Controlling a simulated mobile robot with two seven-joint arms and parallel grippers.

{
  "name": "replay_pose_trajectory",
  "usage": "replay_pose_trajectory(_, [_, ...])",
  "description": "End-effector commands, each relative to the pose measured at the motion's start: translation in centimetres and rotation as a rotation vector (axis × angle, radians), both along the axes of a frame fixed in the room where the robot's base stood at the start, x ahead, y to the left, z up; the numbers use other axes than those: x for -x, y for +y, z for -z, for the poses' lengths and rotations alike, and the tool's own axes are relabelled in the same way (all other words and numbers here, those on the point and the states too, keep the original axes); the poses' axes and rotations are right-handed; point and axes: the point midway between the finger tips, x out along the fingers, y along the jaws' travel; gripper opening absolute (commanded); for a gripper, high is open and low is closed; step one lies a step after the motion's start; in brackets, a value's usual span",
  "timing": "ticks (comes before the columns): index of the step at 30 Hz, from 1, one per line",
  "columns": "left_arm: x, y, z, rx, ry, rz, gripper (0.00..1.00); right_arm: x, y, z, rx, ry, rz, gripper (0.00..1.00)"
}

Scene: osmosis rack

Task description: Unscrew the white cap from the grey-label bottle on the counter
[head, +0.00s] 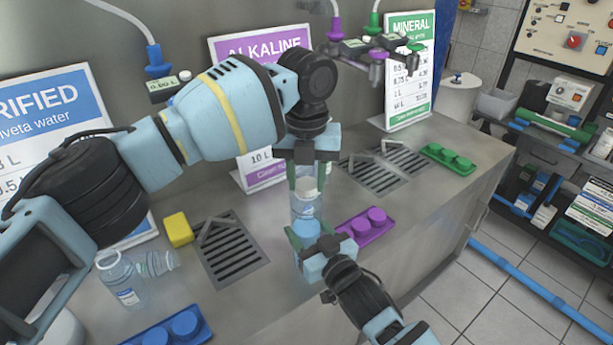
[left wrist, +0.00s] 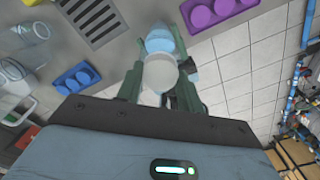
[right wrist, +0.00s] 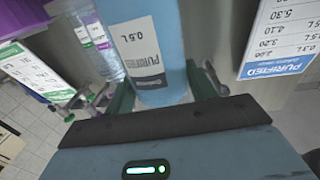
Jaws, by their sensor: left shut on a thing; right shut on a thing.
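The grey-label bottle (head: 306,208) is upright over the front part of the counter, with pale blue contents. Its grey label (right wrist: 146,52) reads 0.5 L in the right wrist view. My right gripper (head: 307,240) is shut around the lower part of the bottle from the front. My left gripper (head: 306,184) comes from above and is shut on the white cap (left wrist: 160,76) at the bottle's top. The cap sits at the neck; I cannot tell whether it is loose. Whether the bottle's base touches the counter is hidden by the right gripper.
Two clear bottles, one upright (head: 122,280) and one lying (head: 158,263), are at the left. A yellow sponge (head: 178,229), drain grate (head: 232,250), blue tray (head: 172,330), purple tray (head: 366,226) and green tray (head: 448,158) are on the counter (head: 420,205).

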Motion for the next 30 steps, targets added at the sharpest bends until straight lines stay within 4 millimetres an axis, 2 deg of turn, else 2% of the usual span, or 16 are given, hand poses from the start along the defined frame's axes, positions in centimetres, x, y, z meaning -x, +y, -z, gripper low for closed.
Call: replay_pose_trajectory(30, [0.10, -0.08, -0.06, -0.001, 0.004, -1.756, 0.10, -0.01, -0.03, 0.08, 0.000, 0.002, 0.001, 0.00])
